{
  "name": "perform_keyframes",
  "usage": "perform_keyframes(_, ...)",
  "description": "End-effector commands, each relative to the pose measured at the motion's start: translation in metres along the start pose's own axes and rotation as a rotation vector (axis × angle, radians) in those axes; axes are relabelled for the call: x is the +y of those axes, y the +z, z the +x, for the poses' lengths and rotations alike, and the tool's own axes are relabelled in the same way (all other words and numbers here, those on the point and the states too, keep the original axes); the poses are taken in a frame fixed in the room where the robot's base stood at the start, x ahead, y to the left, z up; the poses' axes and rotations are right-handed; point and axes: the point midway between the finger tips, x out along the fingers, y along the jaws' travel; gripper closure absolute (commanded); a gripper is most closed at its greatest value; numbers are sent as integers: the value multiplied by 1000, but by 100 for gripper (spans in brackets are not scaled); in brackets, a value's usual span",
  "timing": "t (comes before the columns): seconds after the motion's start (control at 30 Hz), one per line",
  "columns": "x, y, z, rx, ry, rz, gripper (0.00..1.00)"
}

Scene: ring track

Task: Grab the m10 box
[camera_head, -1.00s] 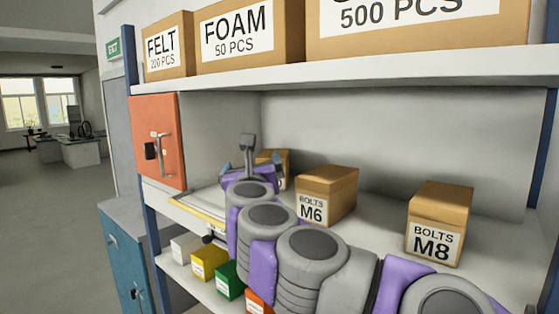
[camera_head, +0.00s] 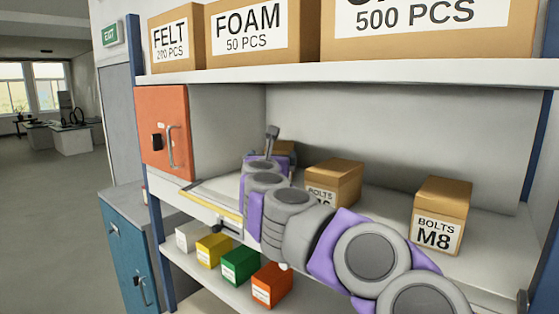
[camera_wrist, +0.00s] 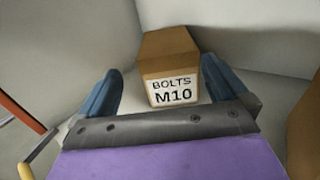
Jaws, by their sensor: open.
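The m10 box (camera_wrist: 170,68) is a brown carton with a white "BOLTS M10" label. In the wrist view it sits on the white shelf straight ahead, between and just beyond the fingers of my gripper (camera_wrist: 156,90). The blue fingers are apart, with nothing held between them. In the head view only a small part of the m10 box (camera_head: 285,147) shows behind my arm, which reaches over the middle shelf. I cannot tell whether the fingers touch the box.
The M6 box (camera_head: 335,178) stands right of my arm, and the M8 box (camera_head: 443,213) further right. An orange cabinet door (camera_head: 163,131) is at the left. The upper shelf edge (camera_head: 350,73) runs above. Small coloured bins, such as the green one (camera_head: 240,265), sit below.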

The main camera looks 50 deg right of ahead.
Motion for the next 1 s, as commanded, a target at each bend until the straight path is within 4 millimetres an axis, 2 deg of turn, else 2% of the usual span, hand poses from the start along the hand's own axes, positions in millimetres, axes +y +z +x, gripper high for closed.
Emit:
perform_keyframes(0.13, -11, -5, 31, 10, -5, 4, 0)
perform_keyframes(0.3, -20, -10, 53, 17, -3, 8, 0)
perform_keyframes(0.43, -19, -9, 54, 15, -2, 10, 0)
perform_keyframes(0.73, -2, -3, 53, 4, -2, -2, 0)
perform_keyframes(0.87, -1, -3, 68, 4, -1, -3, 0)
perform_keyframes(1.0, -8, -7, 90, 10, -1, 2, 0)
